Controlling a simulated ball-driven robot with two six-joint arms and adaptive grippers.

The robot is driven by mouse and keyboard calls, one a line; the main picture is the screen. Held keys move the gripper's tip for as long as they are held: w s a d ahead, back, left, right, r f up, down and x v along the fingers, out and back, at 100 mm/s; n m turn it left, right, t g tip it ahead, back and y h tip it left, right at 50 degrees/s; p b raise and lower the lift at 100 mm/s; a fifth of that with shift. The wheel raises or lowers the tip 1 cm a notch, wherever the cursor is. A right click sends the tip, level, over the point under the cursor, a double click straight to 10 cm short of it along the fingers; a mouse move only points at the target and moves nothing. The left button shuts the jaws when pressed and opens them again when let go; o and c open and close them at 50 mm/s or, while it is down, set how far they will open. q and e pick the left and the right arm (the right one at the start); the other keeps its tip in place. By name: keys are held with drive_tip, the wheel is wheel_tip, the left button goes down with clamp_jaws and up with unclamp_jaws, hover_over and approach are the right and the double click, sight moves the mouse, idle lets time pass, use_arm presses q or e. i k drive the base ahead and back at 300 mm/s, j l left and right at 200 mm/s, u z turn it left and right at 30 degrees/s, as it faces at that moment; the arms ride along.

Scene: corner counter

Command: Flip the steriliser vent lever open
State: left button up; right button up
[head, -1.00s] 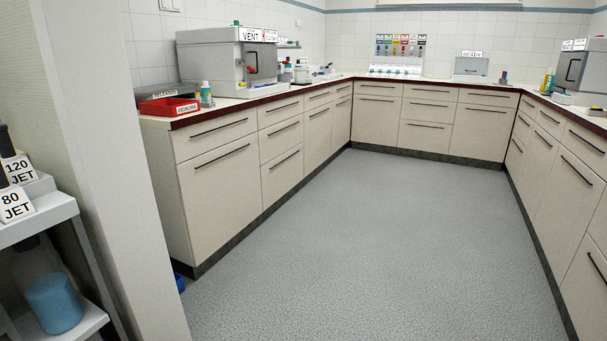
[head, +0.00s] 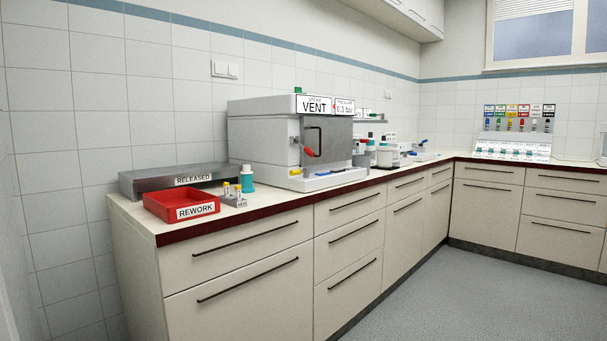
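The steriliser (head: 265,135) is a grey-white box on the left counter, with a dark door handle (head: 319,141) on its front. A "VENT" sign (head: 314,105) and a sign reading 0.3 bar (head: 344,108) stand on its top front edge. A red lever (head: 308,151) shows on the front beside the door handle; I cannot tell for sure that it is the vent lever. A small green part (head: 298,91) sits on top. Neither of my grippers is in view.
On the near counter end are a red REWORK tray (head: 181,205), a grey RELEASED tray (head: 150,181), a small vial rack (head: 235,198) and a teal-white bottle (head: 247,176). Bottles (head: 385,154) stand beyond the steriliser. The grey floor (head: 400,310) at right is clear.

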sight(305, 172)
drive_tip(key=i+z, duration=0.2)
drive_tip(key=i, duration=0.35)
drive_tip(key=i+j+z, duration=0.15)
drive_tip(key=i, duration=0.35)
drive_tip(key=i+z, duration=0.2)
drive_tip(key=i, duration=0.35)
drive_tip(key=i+j+z, duration=0.15)
drive_tip(key=i+j, duration=0.15)
drive_tip(key=i, duration=0.2)
